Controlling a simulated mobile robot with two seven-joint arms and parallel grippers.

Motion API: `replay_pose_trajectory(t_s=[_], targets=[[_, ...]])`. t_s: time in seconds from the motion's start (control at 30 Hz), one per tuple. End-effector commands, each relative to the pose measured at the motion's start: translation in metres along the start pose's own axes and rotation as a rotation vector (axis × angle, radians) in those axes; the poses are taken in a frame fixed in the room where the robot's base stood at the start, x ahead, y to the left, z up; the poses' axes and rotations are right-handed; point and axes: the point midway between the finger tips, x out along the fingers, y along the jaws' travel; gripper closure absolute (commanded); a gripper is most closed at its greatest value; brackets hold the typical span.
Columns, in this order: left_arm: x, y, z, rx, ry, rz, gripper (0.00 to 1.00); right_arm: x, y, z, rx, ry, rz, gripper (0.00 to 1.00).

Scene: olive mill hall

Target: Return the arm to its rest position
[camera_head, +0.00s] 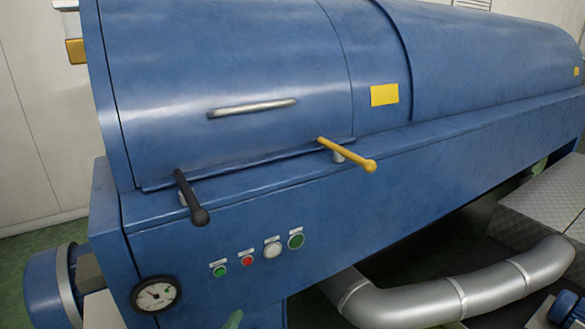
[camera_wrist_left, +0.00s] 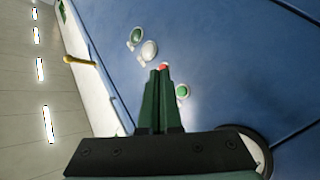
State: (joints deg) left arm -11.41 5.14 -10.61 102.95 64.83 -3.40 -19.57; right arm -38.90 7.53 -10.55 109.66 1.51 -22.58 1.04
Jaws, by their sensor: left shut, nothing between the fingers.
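My left gripper (camera_wrist_left: 158,75) is shut and empty; its two green fingers lie together in the left wrist view. The rest of my left arm is out of that view. In the left wrist view the fingertips overlap the lower edge of the red button (camera_wrist_left: 163,66); I cannot tell the gap to the panel. My right gripper is in neither view.
The blue machine's front carries a red button (camera_head: 246,261), a white button (camera_head: 272,250), two green buttons and a gauge (camera_head: 156,294). A black lever (camera_head: 190,197) and a yellow lever (camera_head: 347,155) stick out above. A silver pipe (camera_head: 450,292) runs at lower right.

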Motion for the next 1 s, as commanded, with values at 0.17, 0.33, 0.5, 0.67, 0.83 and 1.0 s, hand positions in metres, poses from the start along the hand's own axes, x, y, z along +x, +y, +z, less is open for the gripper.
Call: replay_pose_trajectory(t_s=[0.17, 0.33, 0.5, 0.67, 0.83, 1.0], targets=[[-0.058, -0.026, 0.066, 0.211, -0.226, -0.077, 1.0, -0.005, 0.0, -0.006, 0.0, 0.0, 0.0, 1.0], [-0.124, -0.056, 0.116, 0.409, -0.447, -0.169, 1.0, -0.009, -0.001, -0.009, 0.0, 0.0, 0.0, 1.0], [-0.178, -0.081, 0.141, 0.559, -0.608, -0.25, 1.0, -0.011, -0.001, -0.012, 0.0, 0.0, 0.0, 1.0], [-0.202, -0.092, 0.148, 0.627, -0.672, -0.288, 1.0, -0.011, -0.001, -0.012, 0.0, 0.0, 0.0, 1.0], [-0.205, -0.094, 0.148, 0.64, -0.681, -0.293, 1.0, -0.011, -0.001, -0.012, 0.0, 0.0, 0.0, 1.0], [-0.205, -0.094, 0.148, 0.639, -0.68, -0.292, 1.0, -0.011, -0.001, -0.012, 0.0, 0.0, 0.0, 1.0]])
